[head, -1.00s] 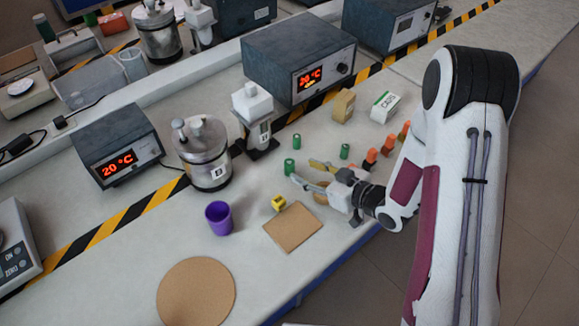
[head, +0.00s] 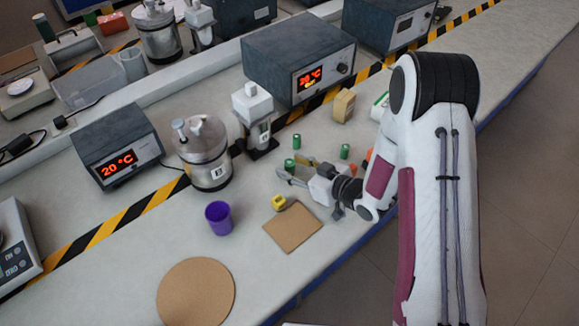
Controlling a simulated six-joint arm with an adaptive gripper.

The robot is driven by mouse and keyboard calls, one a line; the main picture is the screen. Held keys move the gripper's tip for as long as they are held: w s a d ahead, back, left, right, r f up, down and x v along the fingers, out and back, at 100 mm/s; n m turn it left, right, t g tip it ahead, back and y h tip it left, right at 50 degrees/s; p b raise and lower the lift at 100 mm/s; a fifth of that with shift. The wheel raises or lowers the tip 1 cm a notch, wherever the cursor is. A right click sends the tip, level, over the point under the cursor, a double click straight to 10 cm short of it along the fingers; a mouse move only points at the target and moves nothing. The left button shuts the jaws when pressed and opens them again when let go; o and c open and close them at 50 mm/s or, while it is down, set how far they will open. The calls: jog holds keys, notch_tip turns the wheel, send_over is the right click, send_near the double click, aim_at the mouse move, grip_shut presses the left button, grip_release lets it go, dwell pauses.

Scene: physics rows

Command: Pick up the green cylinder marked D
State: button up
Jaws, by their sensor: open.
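Three small green cylinders stand on the bench: one (head: 296,141) farthest back, one (head: 289,165) at the left front, and one (head: 345,151) to the right. Their letters are too small to read, so I cannot tell which is D. My gripper (head: 292,169) is open, low over the bench. Its fingers point left, with their tips close around the left front green cylinder. I cannot tell whether they touch it.
A white-topped device (head: 254,115) and a metal pot (head: 206,155) stand behind to the left. A tan block (head: 343,105) stands behind right.

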dwell(0.4)
grip_shut()
jog(key=shift+r, duration=0.25)
notch_tip(320, 180, up, 10)
jog(key=shift+f, duration=0.2)
dwell(0.7)
dwell(0.5)
